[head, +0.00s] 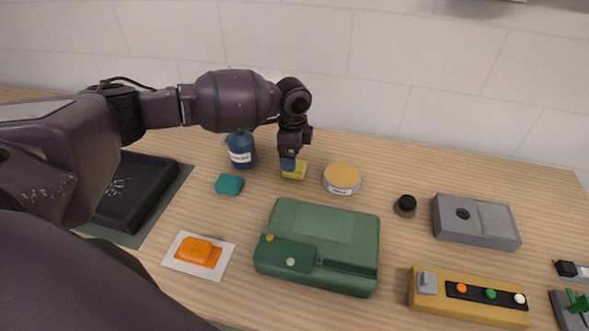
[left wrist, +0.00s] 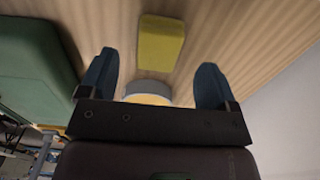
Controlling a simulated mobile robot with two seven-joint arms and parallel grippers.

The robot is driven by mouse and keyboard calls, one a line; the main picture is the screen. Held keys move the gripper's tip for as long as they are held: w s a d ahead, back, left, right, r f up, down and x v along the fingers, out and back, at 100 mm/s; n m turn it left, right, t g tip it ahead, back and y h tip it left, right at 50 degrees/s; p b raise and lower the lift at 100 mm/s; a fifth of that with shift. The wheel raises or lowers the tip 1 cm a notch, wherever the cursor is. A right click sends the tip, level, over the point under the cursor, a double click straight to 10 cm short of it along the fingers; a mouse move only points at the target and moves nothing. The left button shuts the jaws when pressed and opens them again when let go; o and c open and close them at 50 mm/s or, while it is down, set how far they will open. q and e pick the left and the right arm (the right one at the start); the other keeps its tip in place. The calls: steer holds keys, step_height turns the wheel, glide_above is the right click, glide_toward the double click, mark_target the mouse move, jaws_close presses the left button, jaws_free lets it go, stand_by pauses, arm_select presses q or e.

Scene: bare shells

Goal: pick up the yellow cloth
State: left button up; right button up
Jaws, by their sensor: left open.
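The yellow cloth (head: 296,172) is a small folded block lying on the wooden table, left of the round tin. In the head view my left gripper (head: 288,160) is just above it and hides part of it. In the left wrist view the whole cloth (left wrist: 160,43) shows flat on the table, ahead of the fingertips. My left gripper (left wrist: 157,65) is open, with its two dark blue fingers wide apart and nothing between them. My right gripper is not in view.
A round tin (head: 342,180) stands right of the cloth. A dark blue bottle (head: 241,150) and a teal block (head: 229,184) are at left. A green case (head: 325,225) lies in front. A black tray (head: 135,190) is far left. Table around the black knob (head: 405,205) is fairly clear.

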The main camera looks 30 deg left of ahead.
arm_select(q)
steer(key=f, duration=0.4)
steer(key=shift+d+f, duration=0.25)
steer(key=shift+f, duration=0.1)
steer(key=c, duration=1)
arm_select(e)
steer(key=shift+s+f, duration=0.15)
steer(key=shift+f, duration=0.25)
arm_select(q)
steer(key=shift+r, duration=0.1)
step_height(320, 180, up, 9)
steer(key=shift+f+p, duration=0.2)
steer(key=shift+p, duration=0.1)
steer(key=shift+r, duration=0.7)
steer(key=o, duration=0.4)
steer(key=shift+c, duration=0.2)
steer(key=c, duration=0.3)
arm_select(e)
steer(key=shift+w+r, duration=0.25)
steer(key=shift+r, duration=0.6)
